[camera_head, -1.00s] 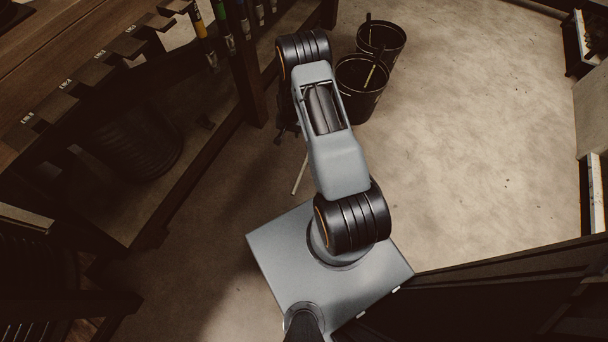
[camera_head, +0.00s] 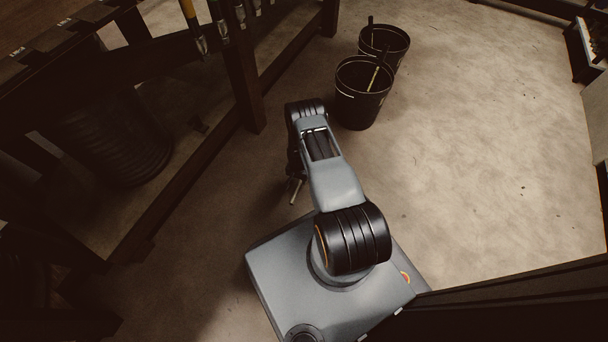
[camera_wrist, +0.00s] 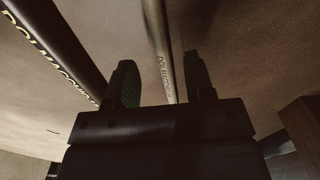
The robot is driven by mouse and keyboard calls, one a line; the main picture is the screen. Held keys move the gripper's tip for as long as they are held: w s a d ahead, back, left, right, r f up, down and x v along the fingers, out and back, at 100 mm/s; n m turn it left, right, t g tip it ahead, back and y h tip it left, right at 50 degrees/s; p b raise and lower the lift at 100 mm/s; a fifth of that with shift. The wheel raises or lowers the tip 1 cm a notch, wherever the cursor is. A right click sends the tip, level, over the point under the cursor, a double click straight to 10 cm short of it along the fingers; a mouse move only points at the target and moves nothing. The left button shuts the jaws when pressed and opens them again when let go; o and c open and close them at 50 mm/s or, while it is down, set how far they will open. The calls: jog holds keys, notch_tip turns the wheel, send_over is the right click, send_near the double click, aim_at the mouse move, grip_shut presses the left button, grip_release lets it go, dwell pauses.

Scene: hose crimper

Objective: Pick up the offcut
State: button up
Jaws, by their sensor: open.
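In the wrist view, the two dark fingers of my gripper (camera_wrist: 161,80) stand apart with a gap between them. A thin, light grey-brown hose piece with lettering (camera_wrist: 163,50), which looks like the offcut, shows in that gap. I cannot tell how far beyond the fingertips it is. A thicker dark lettered hose (camera_wrist: 62,48) runs diagonally to the left of the fingers. In the head view, a short thin light piece (camera_head: 295,190) shows low by the end of my arm, against the floor. My fingers are mostly hidden there by the arm.
Two black buckets (camera_head: 359,108) with thin pieces inside stand on the floor beyond my arm. A dark rack with posts (camera_head: 243,85) and a coiled hose (camera_head: 122,145) on its low shelf are at left. The floor (camera_head: 490,140) to the right is clear.

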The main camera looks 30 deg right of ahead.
aim_at(299, 184)
jog(key=shift+s+f+b, duration=0.15)
jog(key=shift+f+b, duration=1.55)
jog(key=shift+f, duration=1.1)
jog(key=shift+r, duration=0.1)
grip_shut()
